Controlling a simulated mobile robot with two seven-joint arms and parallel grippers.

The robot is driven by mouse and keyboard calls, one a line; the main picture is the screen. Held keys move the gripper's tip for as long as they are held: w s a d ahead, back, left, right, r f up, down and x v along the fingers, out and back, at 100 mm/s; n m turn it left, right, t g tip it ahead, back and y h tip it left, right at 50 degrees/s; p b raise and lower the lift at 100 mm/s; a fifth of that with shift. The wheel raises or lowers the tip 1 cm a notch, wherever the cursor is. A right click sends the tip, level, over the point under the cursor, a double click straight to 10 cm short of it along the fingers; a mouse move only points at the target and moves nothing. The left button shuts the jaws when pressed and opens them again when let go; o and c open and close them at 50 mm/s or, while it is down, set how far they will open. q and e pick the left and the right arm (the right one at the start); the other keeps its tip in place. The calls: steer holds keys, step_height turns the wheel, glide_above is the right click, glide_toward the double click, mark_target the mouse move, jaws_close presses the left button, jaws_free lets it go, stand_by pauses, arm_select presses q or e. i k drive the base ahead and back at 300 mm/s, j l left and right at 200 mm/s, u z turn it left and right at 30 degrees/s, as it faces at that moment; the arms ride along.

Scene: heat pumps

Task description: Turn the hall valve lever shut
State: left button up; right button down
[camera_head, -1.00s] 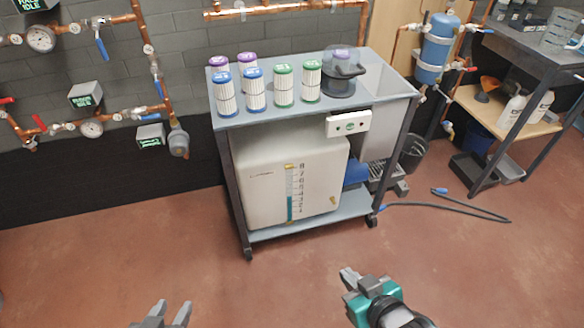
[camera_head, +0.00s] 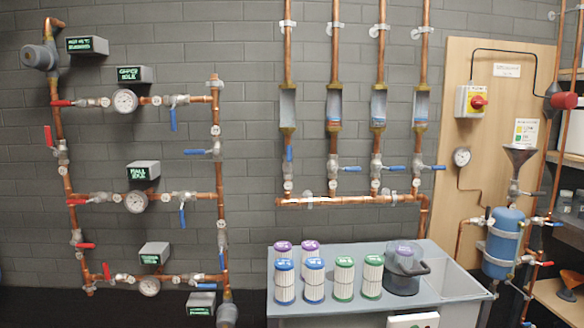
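The hall branch is the middle horizontal copper pipe on the left wall, under a grey box with a green-lit display (camera_head: 138,172) that seems to read HALL. A round gauge (camera_head: 136,202) sits on this branch. Left of the gauge is a valve with a red lever (camera_head: 77,201) lying along the pipe. Right of it is a valve with a blue lever (camera_head: 182,216) hanging down across the pipe. I cannot tell which of these two levers the task names. Neither of my grippers is in view.
Similar branches with gauges run above (camera_head: 125,102) and below (camera_head: 149,285). More levers sit on the risers, including a blue one (camera_head: 195,152). A cart (camera_head: 395,312) with several filter cartridges stands at lower centre-right. A blue tank (camera_head: 502,243) is at right.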

mark_target(288, 169)
steer(key=i+l, duration=0.75)
steer(key=i+u, duration=0.1)
steer(key=u, duration=0.3)
steer(key=l+u, duration=0.15)
steer(key=u, duration=0.25)
steer(key=i+l+u, duration=0.1)
steer(key=u, duration=0.3)
